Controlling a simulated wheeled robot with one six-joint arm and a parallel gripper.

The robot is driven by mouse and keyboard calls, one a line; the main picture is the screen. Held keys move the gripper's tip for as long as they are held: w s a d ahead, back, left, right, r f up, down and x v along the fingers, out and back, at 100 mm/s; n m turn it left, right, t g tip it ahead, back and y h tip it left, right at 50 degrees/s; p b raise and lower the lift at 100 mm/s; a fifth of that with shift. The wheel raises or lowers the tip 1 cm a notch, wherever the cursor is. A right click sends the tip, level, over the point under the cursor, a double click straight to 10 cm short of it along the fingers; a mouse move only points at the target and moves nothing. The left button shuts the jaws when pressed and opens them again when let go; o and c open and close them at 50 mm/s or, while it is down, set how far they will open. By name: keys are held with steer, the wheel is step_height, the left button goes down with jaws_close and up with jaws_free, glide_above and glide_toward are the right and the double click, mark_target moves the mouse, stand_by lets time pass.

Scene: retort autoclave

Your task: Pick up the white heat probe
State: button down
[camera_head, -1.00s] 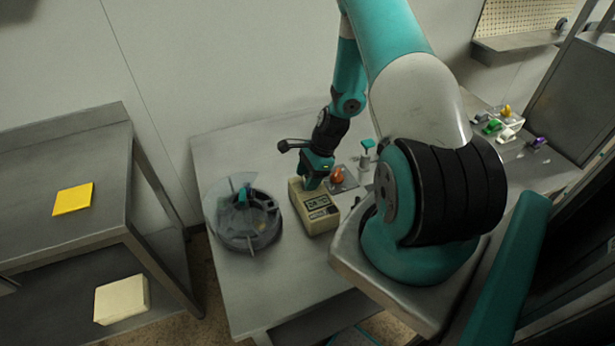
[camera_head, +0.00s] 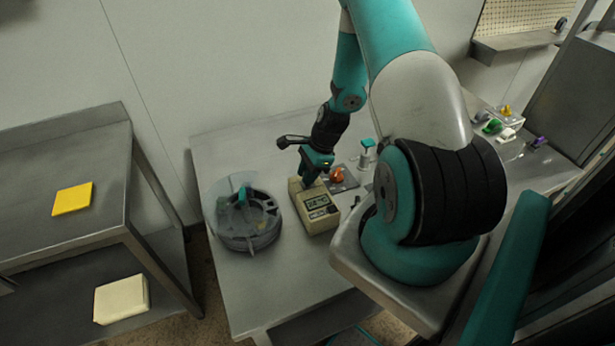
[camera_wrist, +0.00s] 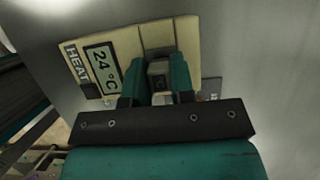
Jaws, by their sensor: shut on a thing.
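The heat probe (camera_head: 318,213) is a cream-white box with a grey display, on or just above the metal table; I cannot tell if it touches. In the wrist view the heat probe (camera_wrist: 70,46) carries the word HEAT and a display reading 24 °C. My gripper (camera_head: 312,178) comes down on its far end from above. In the wrist view the two teal fingers of my gripper (camera_wrist: 158,80) are shut on a small greyish block on the box's face. The fingers hide part of the box's face.
A clear round container with a dark insert (camera_head: 247,222) stands close left of the probe. An orange item (camera_head: 338,174) and a teal-topped piece (camera_head: 367,146) are close on the right. The table (camera_head: 275,290) is clear in front. A separate bench (camera_head: 60,235) stands left.

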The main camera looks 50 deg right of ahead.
step_height(320, 180, up, 19)
steer(key=b, duration=0.2)
steer(key=shift+f, duration=0.15)
